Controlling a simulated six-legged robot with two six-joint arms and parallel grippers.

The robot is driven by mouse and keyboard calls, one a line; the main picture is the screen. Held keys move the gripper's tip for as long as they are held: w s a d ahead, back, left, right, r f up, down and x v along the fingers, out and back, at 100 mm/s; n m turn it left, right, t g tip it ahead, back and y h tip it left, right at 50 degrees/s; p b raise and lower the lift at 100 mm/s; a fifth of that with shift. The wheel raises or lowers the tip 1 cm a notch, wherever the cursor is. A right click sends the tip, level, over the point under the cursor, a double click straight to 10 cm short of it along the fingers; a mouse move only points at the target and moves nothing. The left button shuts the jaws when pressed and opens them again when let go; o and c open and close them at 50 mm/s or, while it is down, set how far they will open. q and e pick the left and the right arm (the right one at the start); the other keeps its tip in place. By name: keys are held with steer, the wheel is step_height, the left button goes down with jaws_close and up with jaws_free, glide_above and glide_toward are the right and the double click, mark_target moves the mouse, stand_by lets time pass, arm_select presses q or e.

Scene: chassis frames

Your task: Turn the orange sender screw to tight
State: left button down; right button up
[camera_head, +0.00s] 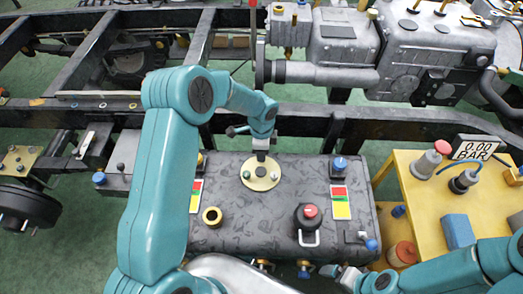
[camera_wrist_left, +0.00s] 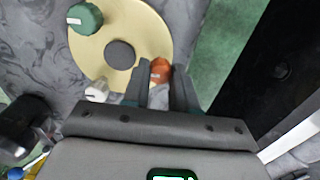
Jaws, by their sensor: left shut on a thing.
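The orange sender screw (camera_wrist_left: 161,68) sits at the edge of a round cream sender plate (camera_wrist_left: 150,32) in the left wrist view. My left gripper (camera_wrist_left: 158,88) is shut on the orange screw, its fingers on either side of it. A green knob (camera_wrist_left: 85,17), a white knob (camera_wrist_left: 97,90) and a dark centre cap (camera_wrist_left: 120,54) are also on the plate. In the head view, my left gripper (camera_head: 261,153) points down at the sender plate (camera_head: 262,180) on the dark tank (camera_head: 250,215); the screw is hidden there. My right gripper (camera_head: 340,274) is low at the tank's front right; its jaws are unclear.
Dark chassis rails (camera_head: 390,128) and a gearbox (camera_head: 420,60) lie behind.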

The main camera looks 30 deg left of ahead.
arm_select(q)
steer(key=c, duration=0.9)
jaws_free()
step_height(320, 180, up, 16)
steer(key=shift+r+p, duration=0.25)
steer(key=shift+p, duration=0.15)
